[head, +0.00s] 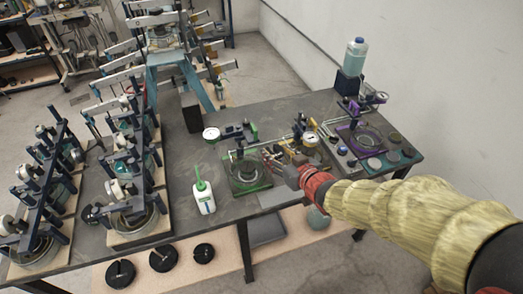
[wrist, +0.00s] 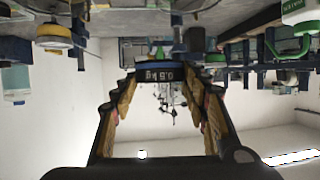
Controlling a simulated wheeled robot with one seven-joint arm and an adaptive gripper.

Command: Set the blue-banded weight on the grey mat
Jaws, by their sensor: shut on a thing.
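My gripper (head: 272,157) is over the table beside the green-framed device in the head view. In the wrist view my gripper (wrist: 162,88) is shut on the blue-banded weight (wrist: 164,74), a dark piece with a blue edge and a "0.5 kg" label, which appears upside down there. The weight is too small and hidden to make out clearly in the head view. A plain grey patch that looks like the grey mat (head: 274,197) lies at the table's front edge, below my gripper in the picture and right of the green base.
A green-framed device (head: 247,177) stands left of my gripper, a white bottle with a green spout (head: 203,198) farther left. A purple-framed device (head: 362,143) is to the right. Lever frames (head: 133,205) crowd the left. Black slotted discs (head: 163,258) lie on the low shelf.

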